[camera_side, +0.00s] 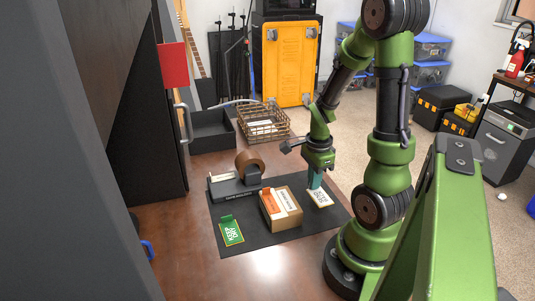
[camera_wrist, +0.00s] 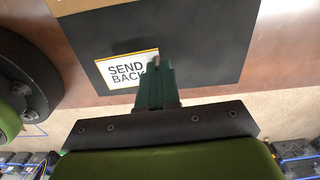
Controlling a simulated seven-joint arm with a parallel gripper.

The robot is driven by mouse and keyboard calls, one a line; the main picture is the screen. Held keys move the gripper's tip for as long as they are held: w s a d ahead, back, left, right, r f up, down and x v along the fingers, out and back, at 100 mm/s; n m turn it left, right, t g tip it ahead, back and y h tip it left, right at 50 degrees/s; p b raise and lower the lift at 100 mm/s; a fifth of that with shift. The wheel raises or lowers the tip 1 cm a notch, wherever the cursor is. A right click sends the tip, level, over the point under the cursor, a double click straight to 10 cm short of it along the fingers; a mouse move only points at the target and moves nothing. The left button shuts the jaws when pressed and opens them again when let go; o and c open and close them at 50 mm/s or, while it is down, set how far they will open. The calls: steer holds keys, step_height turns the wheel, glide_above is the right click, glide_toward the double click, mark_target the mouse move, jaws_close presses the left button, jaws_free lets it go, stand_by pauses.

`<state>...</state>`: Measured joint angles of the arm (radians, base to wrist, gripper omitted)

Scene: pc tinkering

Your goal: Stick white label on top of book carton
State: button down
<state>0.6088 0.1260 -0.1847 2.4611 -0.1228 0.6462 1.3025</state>
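The white label (camera_side: 320,198) reads "SEND BACK" and has a yellow border. It is on or just above the dark mat, right of the book carton; the wrist view shows it (camera_wrist: 122,70) left of my fingers. The book carton (camera_side: 286,221) is a brown box on the mat with orange and white patches on top; its edge shows at the wrist view's top left (camera_wrist: 68,5). My gripper (camera_side: 315,184) points down at the label's edge. In the wrist view its teal fingers (camera_wrist: 156,65) overlap the label's right edge; I cannot tell whether they grip it.
A green label (camera_side: 231,232) lies on the dark mat (camera_side: 270,238) at the left. A tape dispenser with a brown roll (camera_side: 250,163) stands behind the carton. A wire basket (camera_side: 262,122) and a black tray (camera_side: 211,132) stand farther back. The mat's front strip is clear.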

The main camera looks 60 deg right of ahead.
steer(key=shift+r, duration=2.5)
step_height(320, 180, up, 7)
glide_above(282, 191)
steer(key=shift+f, duration=0.2)
steer(key=shift+f, duration=0.1)
steer(key=shift+f, duration=4.55)
steer(key=shift+f, duration=0.45)
